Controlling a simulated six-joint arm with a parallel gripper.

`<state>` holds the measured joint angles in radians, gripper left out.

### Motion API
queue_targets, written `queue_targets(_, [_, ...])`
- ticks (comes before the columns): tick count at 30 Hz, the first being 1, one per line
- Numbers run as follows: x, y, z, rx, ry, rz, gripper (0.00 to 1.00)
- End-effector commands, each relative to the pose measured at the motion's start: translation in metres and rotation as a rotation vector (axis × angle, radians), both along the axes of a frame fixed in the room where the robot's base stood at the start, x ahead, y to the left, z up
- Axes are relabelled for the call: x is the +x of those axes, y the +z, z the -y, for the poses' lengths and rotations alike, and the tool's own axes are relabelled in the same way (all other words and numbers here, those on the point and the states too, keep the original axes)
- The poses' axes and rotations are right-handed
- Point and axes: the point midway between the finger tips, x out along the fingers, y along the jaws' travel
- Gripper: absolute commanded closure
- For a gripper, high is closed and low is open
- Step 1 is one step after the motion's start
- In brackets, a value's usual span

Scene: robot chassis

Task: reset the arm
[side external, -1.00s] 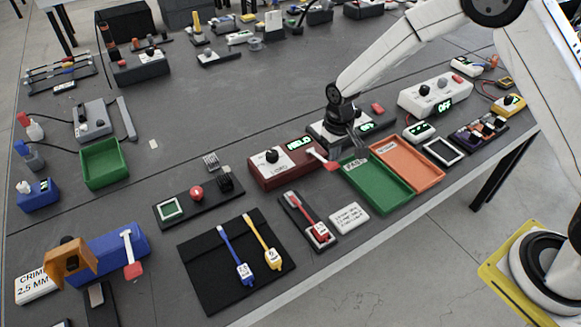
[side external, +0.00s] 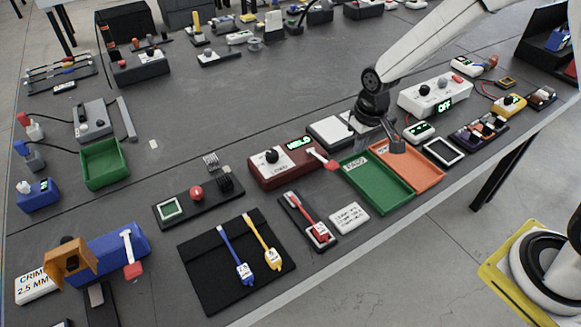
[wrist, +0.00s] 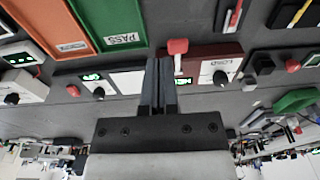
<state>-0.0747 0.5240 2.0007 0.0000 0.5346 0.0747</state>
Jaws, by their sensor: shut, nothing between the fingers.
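My gripper (side external: 394,143) is shut and empty in the side view. It is in front of the far end of the orange tray (side external: 424,180) and beside the green tray (side external: 376,190); its exact height is hard to tell. In the wrist view my gripper's fingers (wrist: 159,64) are together, with nothing between them. The wrist view also shows the green tray with its PASS label (wrist: 121,39) and a red box (wrist: 216,54).
A white unit reading OFF (side external: 433,96) is behind the orange tray. A black mat (side external: 205,262) lies near the front edge.

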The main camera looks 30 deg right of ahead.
Motion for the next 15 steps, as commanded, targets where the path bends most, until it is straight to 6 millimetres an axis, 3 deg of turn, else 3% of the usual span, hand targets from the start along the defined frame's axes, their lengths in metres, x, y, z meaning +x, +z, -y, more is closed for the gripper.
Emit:
queue_targets(6, [-0.042,0.028,0.013,0.000,-0.001,0.052,1.00])
queue_targets(15, [-0.104,0.049,0.026,-0.003,-0.001,0.118,1.00])
